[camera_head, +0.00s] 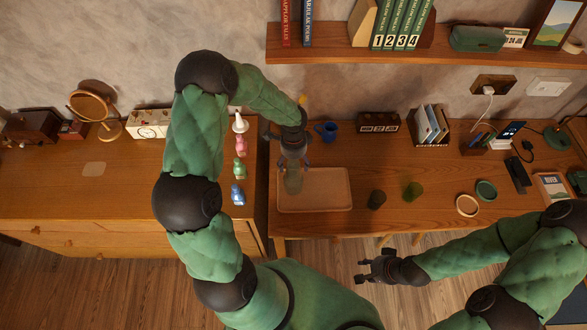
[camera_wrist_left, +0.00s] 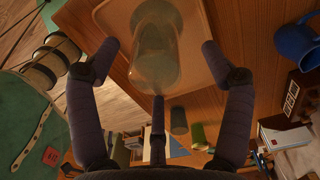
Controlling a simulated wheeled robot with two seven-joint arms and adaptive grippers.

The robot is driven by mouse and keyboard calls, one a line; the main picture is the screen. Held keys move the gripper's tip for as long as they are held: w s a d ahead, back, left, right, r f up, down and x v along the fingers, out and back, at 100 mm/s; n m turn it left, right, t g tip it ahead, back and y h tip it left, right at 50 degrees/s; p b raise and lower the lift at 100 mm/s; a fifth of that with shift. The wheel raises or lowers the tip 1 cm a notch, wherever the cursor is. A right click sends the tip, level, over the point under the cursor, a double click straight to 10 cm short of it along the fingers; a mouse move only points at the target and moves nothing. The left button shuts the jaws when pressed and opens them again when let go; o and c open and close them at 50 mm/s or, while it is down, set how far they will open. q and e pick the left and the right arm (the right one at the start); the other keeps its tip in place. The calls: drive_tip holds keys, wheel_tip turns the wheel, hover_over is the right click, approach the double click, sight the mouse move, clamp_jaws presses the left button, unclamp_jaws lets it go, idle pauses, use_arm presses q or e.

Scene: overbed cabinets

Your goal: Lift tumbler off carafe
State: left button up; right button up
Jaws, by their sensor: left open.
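The clear glass carafe (camera_head: 293,184) stands on the left part of a wooden tray (camera_head: 325,203). It also shows as a pale glass shape in the left wrist view (camera_wrist_left: 155,50). I cannot clearly make out where the tumbler ends and the carafe begins. My left gripper (camera_head: 293,158) is above the glass at its upper end and hides part of it. In the left wrist view its fingers (camera_wrist_left: 158,70) are spread wide, to either side of the glass, with nothing held. My right gripper (camera_head: 361,270) is open and empty, in front of the desk edge.
A dark cup (camera_head: 377,199) and a green cup (camera_head: 413,191) stand right of the tray. A blue mug (camera_head: 326,131) and a block calendar (camera_head: 379,124) are behind it. Small figurines (camera_head: 239,168) line the cabinet at left. A shelf (camera_head: 400,54) overhangs the desk's back.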

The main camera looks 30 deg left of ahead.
use_arm(q)
drive_tip(key=f, duration=0.4)
drive_tip(key=shift+s+d+f, duration=0.1)
drive_tip(key=shift+s+f, duration=0.05)
drive_tip(key=shift+s, duration=0.05)
drive_tip(key=c, duration=1.3)
